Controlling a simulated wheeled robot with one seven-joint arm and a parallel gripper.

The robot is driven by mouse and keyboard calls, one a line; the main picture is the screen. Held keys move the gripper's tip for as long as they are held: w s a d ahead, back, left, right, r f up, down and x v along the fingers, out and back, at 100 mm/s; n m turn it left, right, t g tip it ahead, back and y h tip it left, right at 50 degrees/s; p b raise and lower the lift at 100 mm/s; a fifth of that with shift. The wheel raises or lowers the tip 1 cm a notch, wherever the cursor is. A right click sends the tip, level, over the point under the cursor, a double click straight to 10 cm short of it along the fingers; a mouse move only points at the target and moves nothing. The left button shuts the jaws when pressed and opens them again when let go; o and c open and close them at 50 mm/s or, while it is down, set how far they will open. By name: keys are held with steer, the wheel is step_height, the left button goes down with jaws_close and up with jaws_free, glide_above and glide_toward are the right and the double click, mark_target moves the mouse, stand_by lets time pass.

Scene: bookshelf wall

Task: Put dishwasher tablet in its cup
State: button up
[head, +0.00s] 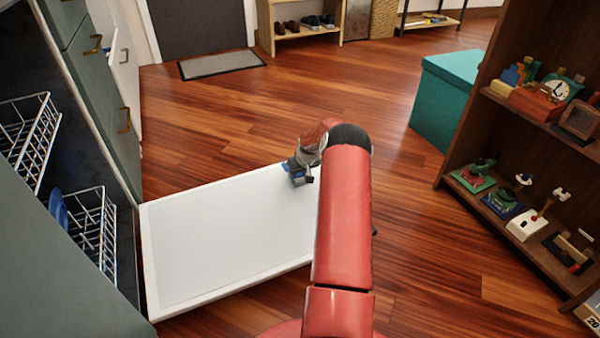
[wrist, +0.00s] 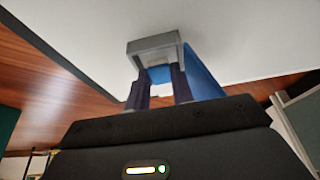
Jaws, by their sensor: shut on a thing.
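The dishwasher tablet (wrist: 160,74), blue where it shows, is between the two dark fingers of my gripper (wrist: 161,86) in the wrist view. My gripper is shut on it. The fingertips are at a small grey square-rimmed cup (wrist: 152,45) on the white door, with a blue flap (wrist: 203,77) standing open beside it. I cannot tell whether the tablet is inside the rim or just short of it. In the head view my gripper (head: 304,165) is low at the far right of the open door (head: 220,225). The tablet cannot be made out there.
The dishwasher racks (head: 95,225) are at the left, with a blue dish in the lower one. A bookshelf (head: 480,150) with small objects stands right, near my arm. A teal box (head: 445,95) is beyond it. Wooden floor behind the door is clear.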

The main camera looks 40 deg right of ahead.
steer(key=o, duration=1)
steer(key=shift+c, duration=0.2)
steer(key=shift+o, duration=0.4)
steer(key=p+v, duration=0.1)
steer(key=v, duration=0.5)
steer(key=shift+s+r, duration=0.3)
steer(key=shift+s, duration=0.1)
steer(key=shift+s+r, duration=0.2)
steer(key=shift+r, duration=0.25)
steer(key=shift+w+a, duration=0.1)
steer(key=shift+w, duration=0.1)
steer(key=shift+s, duration=0.1)
